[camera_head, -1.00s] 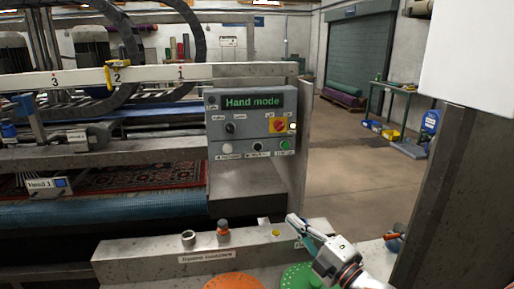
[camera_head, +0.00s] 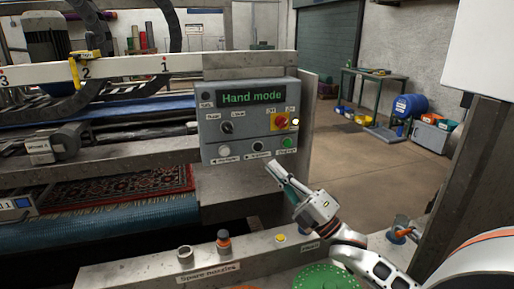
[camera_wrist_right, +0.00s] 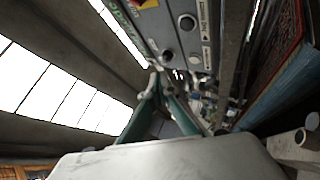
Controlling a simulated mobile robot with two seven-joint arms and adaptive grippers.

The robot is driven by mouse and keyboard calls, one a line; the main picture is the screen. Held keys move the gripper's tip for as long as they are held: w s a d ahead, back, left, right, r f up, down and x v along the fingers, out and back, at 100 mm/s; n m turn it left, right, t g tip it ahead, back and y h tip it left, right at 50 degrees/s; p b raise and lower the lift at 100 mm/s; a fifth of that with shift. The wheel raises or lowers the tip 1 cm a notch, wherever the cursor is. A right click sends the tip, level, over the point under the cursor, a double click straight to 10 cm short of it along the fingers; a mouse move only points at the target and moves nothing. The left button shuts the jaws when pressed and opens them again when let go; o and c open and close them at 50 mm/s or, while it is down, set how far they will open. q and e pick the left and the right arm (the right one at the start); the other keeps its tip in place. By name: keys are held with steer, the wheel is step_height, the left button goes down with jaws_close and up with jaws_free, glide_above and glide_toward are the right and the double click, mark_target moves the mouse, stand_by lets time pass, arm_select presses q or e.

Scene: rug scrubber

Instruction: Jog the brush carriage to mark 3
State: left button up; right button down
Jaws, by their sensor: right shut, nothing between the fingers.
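The grey control panel (camera_head: 247,120) reads "Hand mode" on its display (camera_head: 250,97). Its lower row has a white button (camera_head: 224,149), a black button (camera_head: 258,145) and a green button (camera_head: 288,142). A black selector knob (camera_head: 227,127) and a red switch on yellow (camera_head: 281,120) sit above. The white rail (camera_head: 125,68) carries marks 1, 2 and 3; a yellow pointer (camera_head: 87,56) stands at mark 2. My right gripper (camera_head: 273,168) is shut and empty, just below the black button in the picture; contact is not visible. The wrist view shows its fingers (camera_wrist_right: 157,80) towards the panel (camera_wrist_right: 177,30). My left gripper is out of view.
A steel ledge (camera_head: 140,270) with spare nozzles (camera_head: 223,241) lies below the panel. A patterned rug (camera_head: 130,192) lies on the blue belt (camera_head: 105,223) at left. Open floor (camera_head: 360,165) lies to the right, with a green table (camera_head: 375,75) beyond.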

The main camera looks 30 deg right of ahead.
mark_target(258, 147)
steer(key=w+d+b, duration=0.2)
steer(key=w+b, duration=0.1)
steer(key=w, duration=0.5)
steer(key=shift+w, duration=0.4)
stand_by(0.6)
steer(key=shift+w, duration=0.1)
stand_by(0.6)
steer(key=shift+w+d, duration=0.1)
steer(key=shift+w, duration=0.2)
